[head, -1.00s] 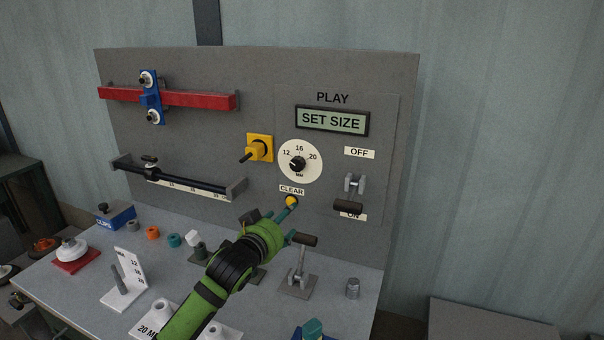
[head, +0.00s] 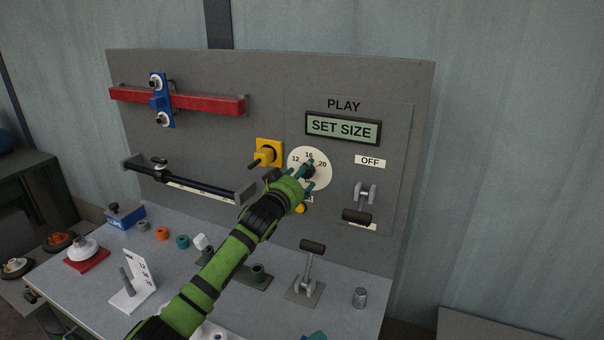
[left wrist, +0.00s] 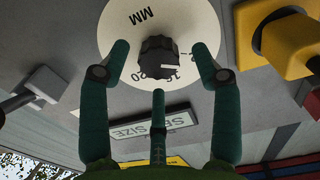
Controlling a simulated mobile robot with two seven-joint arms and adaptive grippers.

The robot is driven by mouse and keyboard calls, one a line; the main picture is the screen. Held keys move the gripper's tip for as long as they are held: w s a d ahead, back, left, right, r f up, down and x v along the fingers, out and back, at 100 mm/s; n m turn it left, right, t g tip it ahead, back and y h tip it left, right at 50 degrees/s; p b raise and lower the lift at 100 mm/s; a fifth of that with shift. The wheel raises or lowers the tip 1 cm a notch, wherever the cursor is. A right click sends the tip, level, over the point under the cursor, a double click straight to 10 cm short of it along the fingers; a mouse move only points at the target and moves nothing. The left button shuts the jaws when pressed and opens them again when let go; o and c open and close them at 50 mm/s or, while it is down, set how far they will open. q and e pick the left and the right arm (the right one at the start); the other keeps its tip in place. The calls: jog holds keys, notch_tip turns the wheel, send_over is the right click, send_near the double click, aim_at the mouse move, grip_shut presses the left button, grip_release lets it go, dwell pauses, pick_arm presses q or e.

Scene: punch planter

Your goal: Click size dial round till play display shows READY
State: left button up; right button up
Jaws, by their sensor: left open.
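The play display (head: 343,128) on the grey panel reads SET SIZE. Below it is the round white size dial (head: 322,181), marked 12, 16 and 20, with a black knob; the dial face also shows in the left wrist view (left wrist: 194,25). My left gripper (head: 308,169) is at the dial, fingers open. In the left wrist view, its green fingers (left wrist: 160,70) stand on either side of the black knob (left wrist: 155,57), with visible gaps. A white mark on the knob points right in that view; the nearby number is partly hidden by a finger. My right gripper is not in view.
A yellow button (head: 301,209) sits just below the dial. A yellow block with a peg (head: 266,152) is left of it. A lever switch (head: 358,216) is at right, and another lever (head: 311,248) stands on the bench below.

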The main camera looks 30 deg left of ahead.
pick_arm(q)
jog(key=shift+w, duration=0.1)
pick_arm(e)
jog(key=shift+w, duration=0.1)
pick_arm(q)
jog(key=c, duration=1.1)
jog(key=shift+c, duration=0.2)
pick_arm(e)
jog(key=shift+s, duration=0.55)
